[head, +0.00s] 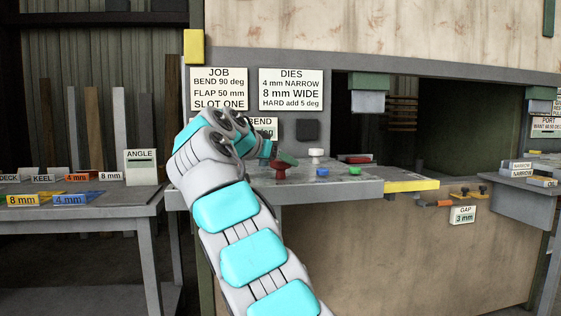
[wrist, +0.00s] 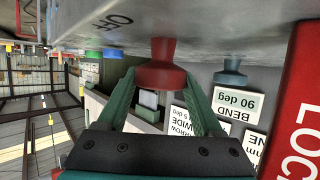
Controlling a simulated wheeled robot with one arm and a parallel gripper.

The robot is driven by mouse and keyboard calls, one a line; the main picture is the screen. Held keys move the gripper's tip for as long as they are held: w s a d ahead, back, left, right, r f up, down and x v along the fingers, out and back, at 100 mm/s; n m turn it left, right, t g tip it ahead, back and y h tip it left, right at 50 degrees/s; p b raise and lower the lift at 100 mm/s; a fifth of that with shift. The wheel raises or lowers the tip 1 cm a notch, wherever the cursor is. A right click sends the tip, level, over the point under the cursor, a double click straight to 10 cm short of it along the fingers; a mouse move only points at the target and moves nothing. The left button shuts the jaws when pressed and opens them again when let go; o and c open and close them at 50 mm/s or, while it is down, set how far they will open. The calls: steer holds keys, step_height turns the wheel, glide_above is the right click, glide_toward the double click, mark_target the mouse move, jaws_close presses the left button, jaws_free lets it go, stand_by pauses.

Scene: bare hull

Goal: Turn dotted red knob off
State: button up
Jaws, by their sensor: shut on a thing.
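A red knob (wrist: 160,75) with a flared cap stands out from the grey panel (wrist: 70,22) in the wrist view. My gripper (wrist: 162,88) has its two green fingers on either side of the cap and is shut on it. The panel bears the word OFF to the left of the knob. I cannot make out dots on the knob. In the head view the red knob (head: 279,170) sits on the grey shelf, and my gripper (head: 284,158) is beside it, mostly hidden behind my wrist.
A grey-blue knob (wrist: 230,75) stands close to the right in the wrist view, with a red lettered block (wrist: 300,110) beyond. Blue (head: 322,171), green (head: 355,171) and white (head: 316,155) knobs share the shelf. Side tables (head: 90,200) hold labelled blocks.

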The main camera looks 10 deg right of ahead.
steer(key=o, duration=1.4)
steer(key=shift+c, duration=0.2)
steer(key=shift+v, duration=3.9)
